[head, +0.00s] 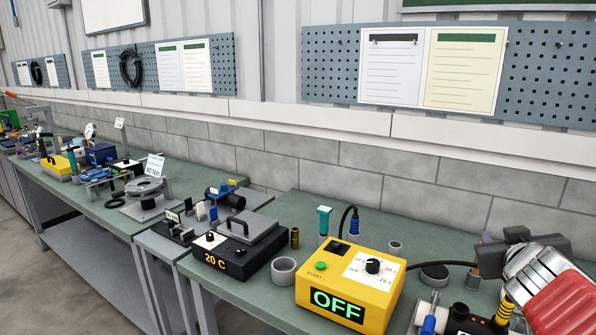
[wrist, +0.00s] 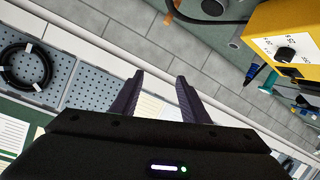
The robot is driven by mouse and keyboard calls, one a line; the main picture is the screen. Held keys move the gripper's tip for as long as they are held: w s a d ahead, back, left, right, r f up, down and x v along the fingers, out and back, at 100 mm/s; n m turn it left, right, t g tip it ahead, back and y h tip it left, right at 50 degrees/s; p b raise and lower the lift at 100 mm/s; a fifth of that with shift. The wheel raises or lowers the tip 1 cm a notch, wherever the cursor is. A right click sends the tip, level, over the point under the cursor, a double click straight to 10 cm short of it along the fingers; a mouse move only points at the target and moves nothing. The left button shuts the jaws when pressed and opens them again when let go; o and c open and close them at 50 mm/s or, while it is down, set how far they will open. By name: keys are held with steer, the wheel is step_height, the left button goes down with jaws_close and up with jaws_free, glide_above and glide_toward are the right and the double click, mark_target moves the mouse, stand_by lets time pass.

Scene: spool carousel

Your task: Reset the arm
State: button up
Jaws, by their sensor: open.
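My gripper (wrist: 158,98) shows in the wrist view with its two dark fingers apart and nothing between them. It faces the block wall and pegboards, clear of the bench top. In the head view my arm, with a red ribbed sleeve, comes in at the lower right. The dark gripper end there is above the right part of the bench, and its fingers are hard to make out.
A yellow box reading OFF (head: 350,285) stands on the green bench (head: 290,205), left of my arm. It also shows in the wrist view (wrist: 285,45). A black heater box (head: 238,250) reading 20 C and a grey ring (head: 284,271) lie further left. Pegboards (head: 550,75) hang behind.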

steer(key=s+a+f+g+y, duration=0.2)
steer(key=s+a+f, duration=0.3)
steer(key=a, duration=0.3)
steer(key=s+a+f+n+g+y, duration=0.1)
steer(key=s+a+f+g+y, duration=0.1)
steer(key=s+a+f, duration=0.3)
steer(key=s+a+f+g+y, duration=0.2)
steer(key=s+a+f, duration=0.3)
steer(key=a, duration=0.7)
steer(key=shift+s+a+f+g+y, duration=0.15)
steer(key=shift+s+a+g+y, duration=0.35)
steer(key=shift+s, duration=0.55)
